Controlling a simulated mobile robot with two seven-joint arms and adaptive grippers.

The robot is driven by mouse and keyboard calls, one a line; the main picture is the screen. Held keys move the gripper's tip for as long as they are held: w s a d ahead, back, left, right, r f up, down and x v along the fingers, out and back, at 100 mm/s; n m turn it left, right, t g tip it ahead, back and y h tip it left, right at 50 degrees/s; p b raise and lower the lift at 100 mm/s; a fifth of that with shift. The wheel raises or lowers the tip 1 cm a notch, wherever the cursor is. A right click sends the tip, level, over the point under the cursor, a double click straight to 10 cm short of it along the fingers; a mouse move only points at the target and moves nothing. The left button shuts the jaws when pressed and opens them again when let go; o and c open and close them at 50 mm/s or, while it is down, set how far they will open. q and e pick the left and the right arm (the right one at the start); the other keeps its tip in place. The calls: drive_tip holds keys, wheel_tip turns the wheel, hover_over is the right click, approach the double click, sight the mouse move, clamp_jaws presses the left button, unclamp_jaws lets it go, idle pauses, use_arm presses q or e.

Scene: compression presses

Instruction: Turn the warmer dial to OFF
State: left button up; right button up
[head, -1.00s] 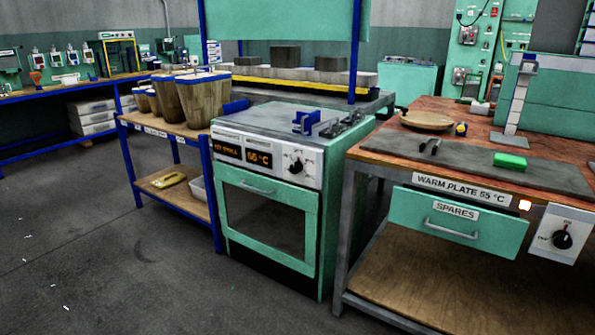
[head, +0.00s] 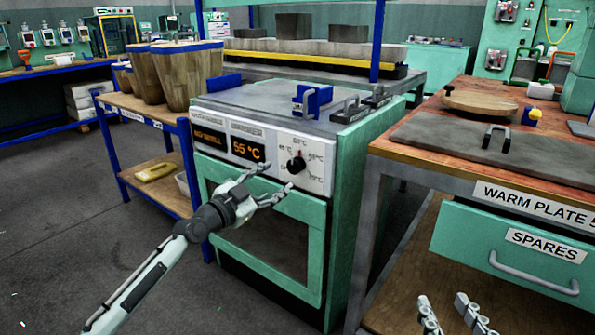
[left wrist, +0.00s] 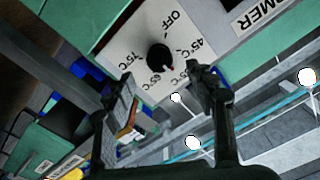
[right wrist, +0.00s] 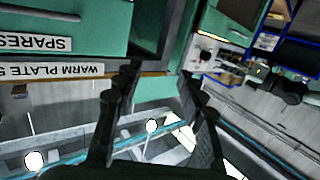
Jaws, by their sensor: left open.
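The warmer dial (head: 297,163) is a black knob on the white front panel of the green warmer (head: 330,222). In the left wrist view the dial (left wrist: 158,57) has its red-tipped pointer toward the 55°C mark, with OFF printed at another position on the scale. My left gripper (head: 277,180) is open just in front of the panel, slightly below and left of the dial. In the left wrist view its fingers (left wrist: 164,84) are apart and empty, with the dial beyond them. My right gripper (head: 447,303) is open and empty at the bottom right, below the drawer.
The warmer's display (head: 248,149) reads 55 °C. A workbench (head: 400,150) with a SPARES drawer (head: 510,250) stands to the right. A wooden shelf (head: 150,120) with buckets stands to the left. Floor is open at lower left.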

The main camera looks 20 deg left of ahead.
sight(292, 168)
use_arm(q)
drive_tip(key=x, duration=0.5)
drive_tip(key=shift+w+d, duration=0.35)
drive_tip(key=shift+w, duration=0.45)
use_arm(e)
drive_tip(key=shift+s+a+r+t+y, duration=0.15)
drive_tip(key=shift+a+r+t, duration=0.15)
drive_tip(key=shift+r, duration=0.2)
drive_tip(key=shift+w+a+r+t+y, duration=0.15)
drive_tip(key=shift+a+r+t, duration=0.1)
drive_tip(key=shift+r, duration=0.25)
drive_tip(key=shift+s, duration=0.1)
use_arm(q)
drive_tip(key=c, duration=1.2)
drive_tip(key=shift+o, duration=0.2)
